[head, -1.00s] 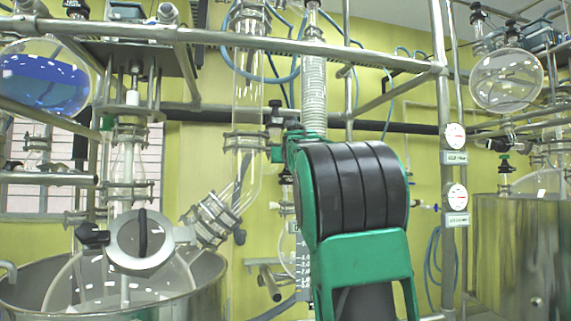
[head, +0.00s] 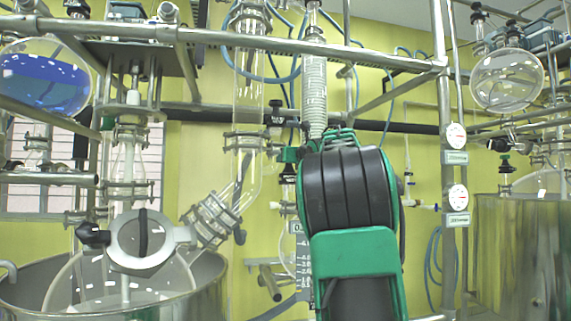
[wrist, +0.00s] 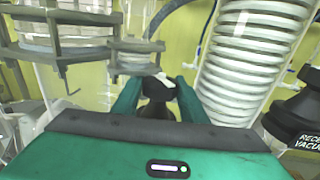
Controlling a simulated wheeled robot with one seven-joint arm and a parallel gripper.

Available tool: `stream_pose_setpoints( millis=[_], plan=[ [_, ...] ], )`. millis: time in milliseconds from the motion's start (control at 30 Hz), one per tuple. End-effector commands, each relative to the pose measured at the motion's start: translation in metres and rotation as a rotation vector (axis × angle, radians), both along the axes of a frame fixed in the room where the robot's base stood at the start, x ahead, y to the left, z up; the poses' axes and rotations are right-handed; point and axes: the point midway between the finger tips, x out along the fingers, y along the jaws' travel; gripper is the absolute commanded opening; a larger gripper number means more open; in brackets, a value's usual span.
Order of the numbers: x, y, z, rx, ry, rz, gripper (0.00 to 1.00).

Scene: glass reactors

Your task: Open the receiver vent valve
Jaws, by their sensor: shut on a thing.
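A black valve knob (wrist: 156,108) with a small white mark on top stands upright in the middle of the wrist view. I take it for the receiver vent valve, but its label is not readable. My gripper (wrist: 158,86) has a green finger on each side of the knob and is shut on it. In the head view my green and black arm hides most of the gripper, and I cannot tell the held knob apart there. A second black knob (wrist: 297,118), with partly visible lettering "RECE… VACUU…", is at the right of the wrist view.
The coiled glass condenser (wrist: 255,60) rises close to the right of my gripper. Clamped glass flanges (wrist: 65,35) are at the upper left. A metal frame bar (head: 300,47) crosses above my arm, and a post with gauges (head: 455,165) stands to the right.

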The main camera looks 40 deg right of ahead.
Motion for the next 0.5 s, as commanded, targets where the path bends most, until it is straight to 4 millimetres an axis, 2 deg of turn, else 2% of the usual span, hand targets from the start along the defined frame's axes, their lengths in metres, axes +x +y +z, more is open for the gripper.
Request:
stream_pose_setpoints(
  millis=[33, 500],
  plan=[
    [-0.0078, -0.009, 0.003, -0.003, -0.005, -0.003, 0.19],
    [-0.0072, -0.0064, 0.0049, -0.007, -0.007, 0.143, 0.19]
  ],
)
